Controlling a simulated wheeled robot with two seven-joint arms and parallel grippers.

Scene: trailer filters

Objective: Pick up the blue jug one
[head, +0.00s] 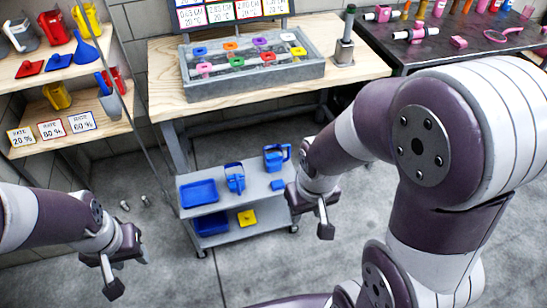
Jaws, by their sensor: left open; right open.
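A blue jug (276,157) with a handle stands upright on the top shelf of a small grey cart (268,203), at its back right. A second blue jug-like container (235,178) stands to its left; its exact shape is too small to tell. My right gripper (310,212) is open and empty, to the right of the cart, apart from both jugs. My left gripper (128,272) is open and empty over the floor at the lower left, well away from the cart.
A blue tray (199,194) and a small blue piece (277,185) share the cart top; a blue bin (210,224) and yellow item (247,217) lie below. A wooden workbench (160,85) holds a grey tray (250,82). Shelves (90,135) stand left. Floor around the cart is mostly clear.

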